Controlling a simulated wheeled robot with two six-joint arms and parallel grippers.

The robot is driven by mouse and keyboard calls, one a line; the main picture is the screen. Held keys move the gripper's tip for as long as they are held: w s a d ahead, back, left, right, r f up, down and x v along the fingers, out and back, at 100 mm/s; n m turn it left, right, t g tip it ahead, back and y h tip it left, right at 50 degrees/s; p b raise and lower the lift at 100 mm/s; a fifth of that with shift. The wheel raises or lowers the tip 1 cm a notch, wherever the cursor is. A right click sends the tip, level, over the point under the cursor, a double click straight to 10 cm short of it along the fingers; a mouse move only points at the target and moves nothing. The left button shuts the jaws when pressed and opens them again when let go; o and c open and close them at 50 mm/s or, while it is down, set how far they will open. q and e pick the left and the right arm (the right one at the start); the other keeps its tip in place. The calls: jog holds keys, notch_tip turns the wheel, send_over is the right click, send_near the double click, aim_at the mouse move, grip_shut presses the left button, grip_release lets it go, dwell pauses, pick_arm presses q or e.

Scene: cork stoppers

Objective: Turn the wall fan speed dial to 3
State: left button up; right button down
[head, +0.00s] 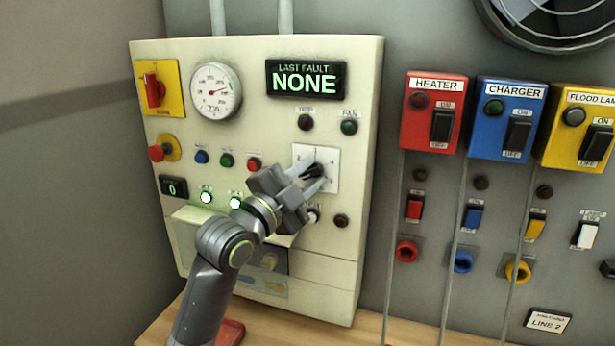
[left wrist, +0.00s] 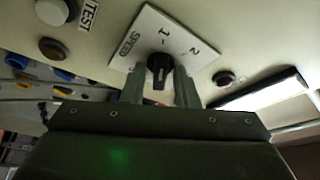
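The speed dial is a black knob (left wrist: 160,71) on a square white plate (left wrist: 146,38) marked SPEED, with 1 and 2 readable in the left wrist view. In the head view the plate (head: 329,158) is on the right part of the cream panel, with the knob (head: 313,171) partly covered by my fingers. My left gripper (head: 313,174) reaches it from the lower left, one finger on each side of the knob. I cannot tell whether the fingers touch it. The knob's exact setting is unclear. My right gripper is not in view.
The cream panel (head: 270,240) also carries a gauge (head: 215,91), a red switch on yellow (head: 155,88), several buttons and lamps, and a display reading NONE (head: 306,80). Heater (head: 434,110), charger (head: 513,118) and flood lamp boxes are to the right. A fan (head: 550,20) is at the upper right.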

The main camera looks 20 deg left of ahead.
pick_arm(q)
jog(key=shift+m, duration=0.3)
jog(key=m+g+b, duration=0.1)
jog(key=m, duration=0.1)
jog(key=shift+m, duration=0.3)
jog(key=m+g, duration=0.1)
jog(key=m, duration=0.1)
jog(key=shift+m+b, duration=0.3)
jog(key=m+g+y, duration=0.1)
jog(key=m, duration=0.3)
jog(key=shift+r+g, duration=0.15)
jog(key=shift+g, duration=0.25)
jog(key=m+y+b, duration=0.1)
jog(key=m, duration=0.2)
jog(key=shift+d+g+y, duration=0.1)
jog(key=shift+g+y, duration=0.3)
jog(key=m+y+b, duration=0.2)
jog(key=m, duration=0.1)
jog(key=shift+m+g, duration=0.3)
jog(key=shift+g, duration=0.1)
jog(key=shift+d+m+y+b, duration=0.1)
jog(key=shift+m+y+b, duration=0.9)
jog(key=shift+m+b, duration=0.6)
